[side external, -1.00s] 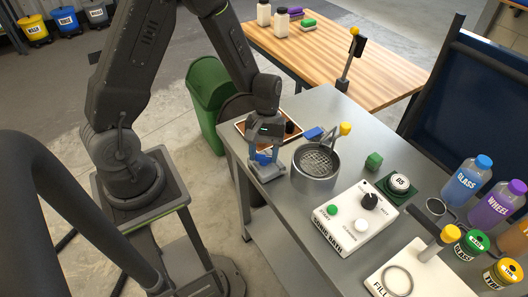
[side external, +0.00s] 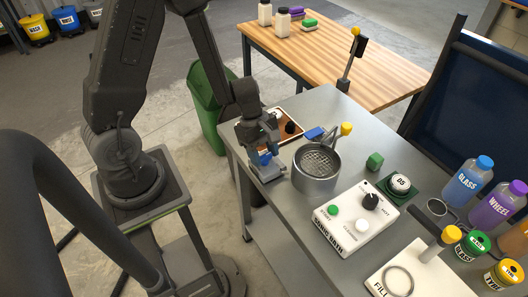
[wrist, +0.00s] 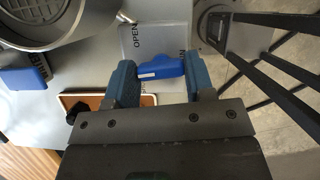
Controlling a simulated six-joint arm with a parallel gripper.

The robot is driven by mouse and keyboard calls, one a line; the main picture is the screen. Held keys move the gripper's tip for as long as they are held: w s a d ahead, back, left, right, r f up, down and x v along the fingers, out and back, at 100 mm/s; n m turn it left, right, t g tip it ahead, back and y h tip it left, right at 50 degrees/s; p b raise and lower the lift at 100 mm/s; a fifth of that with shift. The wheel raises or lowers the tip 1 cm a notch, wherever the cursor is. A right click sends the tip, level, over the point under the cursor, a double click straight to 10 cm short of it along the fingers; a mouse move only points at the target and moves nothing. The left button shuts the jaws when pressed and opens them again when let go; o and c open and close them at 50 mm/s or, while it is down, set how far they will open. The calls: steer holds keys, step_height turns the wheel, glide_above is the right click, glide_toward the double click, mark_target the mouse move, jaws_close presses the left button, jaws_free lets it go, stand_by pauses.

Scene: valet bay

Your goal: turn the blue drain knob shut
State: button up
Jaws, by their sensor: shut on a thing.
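The blue drain knob (wrist: 163,67) sits between the two blue-grey fingers of my gripper (wrist: 160,75) in the wrist view. The knob lies roughly crosswise between the fingers, with a white mark near its left end. Its pale plate (wrist: 143,38) shows the word OPEN; other lettering on it is partly hidden. In the side view my gripper (side external: 263,171) is shut on the knob at the near left edge of the grey bench, and only a bit of blue (side external: 265,158) shows there.
A metal strainer basin (side external: 316,180) with a yellow-handled tap stands just right of my gripper. An orange-rimmed tray (side external: 290,117) lies behind it. A white control box (side external: 345,234) and several bottles stand farther right. A green bin (side external: 207,100) is left of the bench.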

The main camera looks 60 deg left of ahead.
steer(key=shift+n+t, duration=0.3)
steer(key=shift+n, duration=0.7)
steer(key=o, duration=0.9)
steer(key=shift+v, duration=0.85)
steer(key=v, duration=1.2)
steer(key=shift+s, duration=0.15)
steer(key=shift+c, duration=0.3)
